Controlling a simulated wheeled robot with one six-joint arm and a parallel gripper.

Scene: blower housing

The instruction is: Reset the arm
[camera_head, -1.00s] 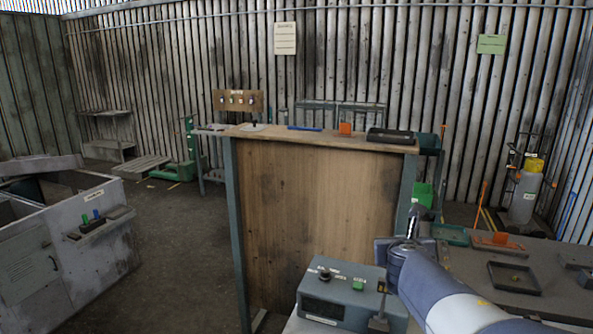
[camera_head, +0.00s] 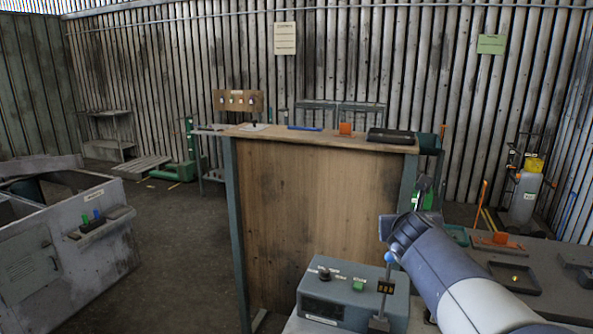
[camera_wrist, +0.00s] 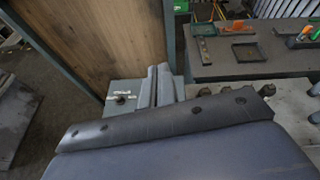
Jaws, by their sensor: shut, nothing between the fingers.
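My arm (camera_head: 450,275) reaches in from the lower right in the head view, raised above the right-hand bench. In the wrist view my gripper (camera_wrist: 162,82) shows as two grey fingers close together, shut and empty. They overlap the grey control box (camera_wrist: 122,98) in the picture; I cannot tell how far above it they are. In the head view the fingers cannot be clearly made out beyond the wrist.
The right bench holds a dark tray (camera_head: 514,277) and an orange item (camera_head: 498,240). The floor (camera_head: 180,230) at left is open.

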